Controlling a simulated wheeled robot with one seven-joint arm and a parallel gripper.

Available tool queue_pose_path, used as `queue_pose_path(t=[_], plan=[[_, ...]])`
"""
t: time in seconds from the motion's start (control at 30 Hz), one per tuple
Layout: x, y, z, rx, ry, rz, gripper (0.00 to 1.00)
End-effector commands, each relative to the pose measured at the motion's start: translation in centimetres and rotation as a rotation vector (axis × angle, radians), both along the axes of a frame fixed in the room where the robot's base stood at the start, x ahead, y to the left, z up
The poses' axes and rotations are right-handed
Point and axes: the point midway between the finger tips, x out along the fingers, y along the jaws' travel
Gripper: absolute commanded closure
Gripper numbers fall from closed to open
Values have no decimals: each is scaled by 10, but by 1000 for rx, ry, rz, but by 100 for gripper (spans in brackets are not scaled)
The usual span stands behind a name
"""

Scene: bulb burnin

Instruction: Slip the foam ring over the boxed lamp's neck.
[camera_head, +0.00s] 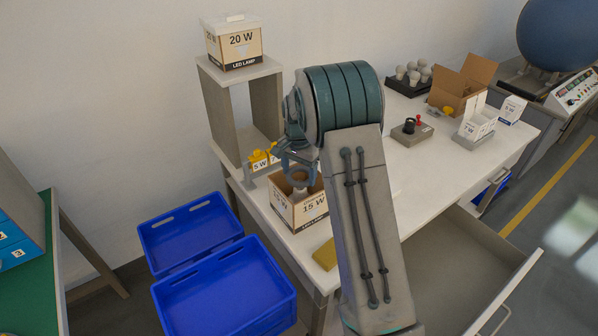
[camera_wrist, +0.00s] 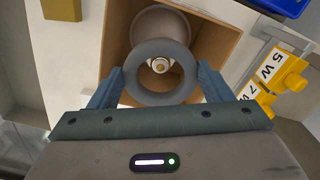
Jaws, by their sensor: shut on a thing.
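The open 15 W box (camera_head: 312,210) stands on the near left part of the white bench, with a pale lamp (camera_head: 299,179) inside it. My gripper (camera_head: 298,160) is above the box mouth. In the wrist view my gripper (camera_wrist: 160,72) is shut on the grey foam ring (camera_wrist: 160,98), with one finger on each side. Through the ring's hole I see the lamp's end with its metal tip (camera_wrist: 160,65). The lamp's wider pale body (camera_wrist: 160,20) shows beyond the ring. I cannot tell whether the ring is around the neck or above it.
Yellow tags (camera_head: 260,161) stand just behind the box. A shelf stand (camera_head: 219,115) holds a 20 W box (camera_head: 233,42). A yellow pad (camera_head: 325,256) lies at the bench's front. Blue crates (camera_head: 225,290) are at the left. An open drawer (camera_head: 460,265) juts out at the right.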

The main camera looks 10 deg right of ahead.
Motion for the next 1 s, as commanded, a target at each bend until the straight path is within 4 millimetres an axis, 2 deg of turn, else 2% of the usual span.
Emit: queue_pose_path(t=[1.0], plan=[[0,0,-47,-1,1,0,48]])
